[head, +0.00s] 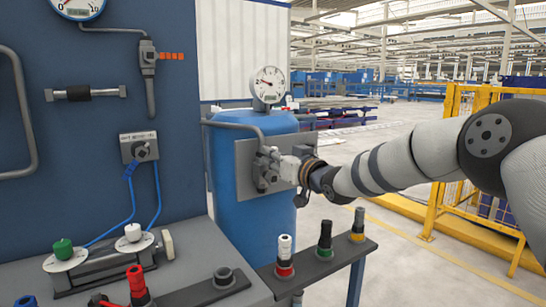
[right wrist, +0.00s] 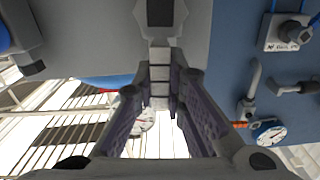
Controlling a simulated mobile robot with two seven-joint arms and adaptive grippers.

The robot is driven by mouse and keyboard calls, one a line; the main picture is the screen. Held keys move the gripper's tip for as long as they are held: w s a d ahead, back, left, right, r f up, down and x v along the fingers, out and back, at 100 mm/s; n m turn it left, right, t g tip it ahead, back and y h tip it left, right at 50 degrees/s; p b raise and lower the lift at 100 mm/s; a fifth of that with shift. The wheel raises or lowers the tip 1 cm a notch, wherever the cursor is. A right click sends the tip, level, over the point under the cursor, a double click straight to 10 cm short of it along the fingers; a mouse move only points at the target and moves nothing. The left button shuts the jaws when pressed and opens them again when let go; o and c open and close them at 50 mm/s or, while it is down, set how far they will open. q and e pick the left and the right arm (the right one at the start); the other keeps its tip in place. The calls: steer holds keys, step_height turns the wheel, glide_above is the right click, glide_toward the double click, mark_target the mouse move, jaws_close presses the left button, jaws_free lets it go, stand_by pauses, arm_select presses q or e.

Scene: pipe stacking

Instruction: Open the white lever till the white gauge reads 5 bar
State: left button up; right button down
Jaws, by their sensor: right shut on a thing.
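The white lever (right wrist: 160,57) shows in the right wrist view, running down from its grey valve body. My right gripper (right wrist: 160,92) is shut on the lever, with a finger on either side. In the head view my right gripper (head: 284,164) is at the grey valve plate (head: 244,169) on the blue tank, and it hides much of the lever. The white gauge (head: 268,85) stands on top of the tank. Its needle points left and slightly up; its figures are too small to read. My left gripper is not in view.
A second gauge (head: 77,6) is cut off at the top of the blue panel (head: 90,120). A grey bench (head: 205,250) with green, white and red-capped parts is in front. A shelf (head: 320,262) holds several capped fittings. A yellow fence (head: 445,165) stands at the right.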

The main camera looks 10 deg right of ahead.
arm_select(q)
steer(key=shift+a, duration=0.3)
arm_select(e)
steer(key=shift+a+n, duration=0.2)
steer(key=shift+n, duration=0.2)
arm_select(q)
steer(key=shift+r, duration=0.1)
arm_select(e)
steer(key=shift+s, duration=0.1)
steer(key=c, duration=1.6)
jaws_free()
steer(key=v, duration=1.2)
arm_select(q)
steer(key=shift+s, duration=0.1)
